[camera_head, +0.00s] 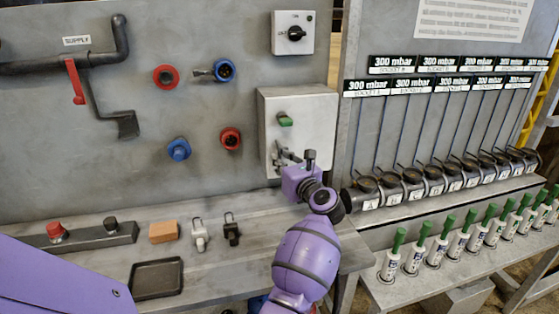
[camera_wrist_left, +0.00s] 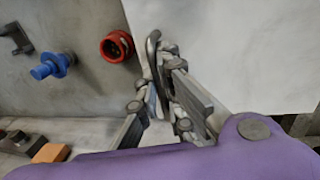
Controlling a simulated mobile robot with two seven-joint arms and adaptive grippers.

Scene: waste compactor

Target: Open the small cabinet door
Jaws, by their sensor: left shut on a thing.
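The small cabinet is a pale grey-white box (camera_head: 312,120) on the upright grey panel, with a green knob (camera_head: 285,120) on its front. Its door looks closed in the head view. My left gripper (camera_head: 286,158) is at the lower left part of the cabinet front. In the left wrist view the fingers (camera_wrist_left: 160,95) are shut around a thin, curved dark grey handle (camera_wrist_left: 153,48) beside the pale door face (camera_wrist_left: 230,50). The gripper hides the handle's lower part. My right gripper is not in view.
Red (camera_head: 230,138) and blue (camera_head: 180,149) sockets stick out left of the cabinet. A row of black gauges (camera_head: 413,175) stands to its right. Below, the ledge holds an orange block (camera_head: 163,231), two small clamps and a black tray (camera_head: 157,278).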

